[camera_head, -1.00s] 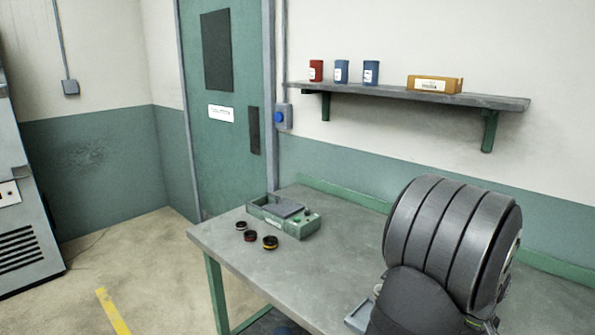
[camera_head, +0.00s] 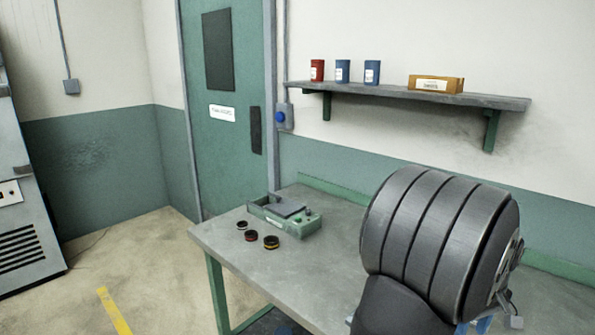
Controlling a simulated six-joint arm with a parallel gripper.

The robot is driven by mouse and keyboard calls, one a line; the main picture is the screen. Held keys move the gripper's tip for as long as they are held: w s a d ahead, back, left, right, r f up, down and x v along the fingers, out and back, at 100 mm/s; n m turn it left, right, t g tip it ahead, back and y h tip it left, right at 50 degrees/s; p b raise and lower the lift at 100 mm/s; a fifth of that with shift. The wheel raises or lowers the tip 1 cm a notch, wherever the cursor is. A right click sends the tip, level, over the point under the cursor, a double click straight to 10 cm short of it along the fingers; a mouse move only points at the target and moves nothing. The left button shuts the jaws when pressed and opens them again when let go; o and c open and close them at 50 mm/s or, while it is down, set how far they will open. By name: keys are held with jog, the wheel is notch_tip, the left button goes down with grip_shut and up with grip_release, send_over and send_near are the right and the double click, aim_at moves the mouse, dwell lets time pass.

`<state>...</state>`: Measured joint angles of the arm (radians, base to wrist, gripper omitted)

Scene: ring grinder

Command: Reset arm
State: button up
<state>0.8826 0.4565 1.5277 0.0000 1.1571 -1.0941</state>
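A large dark, ribbed link of my own arm fills the lower right of the view and stands over the workbench (camera_head: 300,265). I cannot make out my gripper's fingers; they are either hidden behind the arm or out of the picture. Three small rings lie on the bench's left part: a dark one with a pale top (camera_head: 241,225), a dark red one (camera_head: 251,236) and a dark one with a yellow band (camera_head: 271,242). Beside them is a green box (camera_head: 305,227) with a grey plate on top.
A wall shelf (camera_head: 400,93) holds a red can (camera_head: 317,70), two blue cans (camera_head: 343,71) and a cardboard box (camera_head: 436,84). A green door (camera_head: 228,160) is behind the bench. A grey cabinet (camera_head: 22,200) stands at left. Small grey and blue parts by my arm are unclear.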

notch_tip(320, 180, up, 9)
notch_tip(320, 180, down, 18)
jog(key=shift+r, duration=0.2)
jog(key=shift+r+m, duration=0.15)
jog(key=shift+m, duration=0.25)
jog(key=m, duration=0.4)
jog(key=shift+m, duration=0.4)
jog(key=m, duration=0.6)
jog(key=shift+a+r+m, duration=0.1)
jog(key=shift+m, duration=0.2)
jog(key=shift+r, duration=1.1)
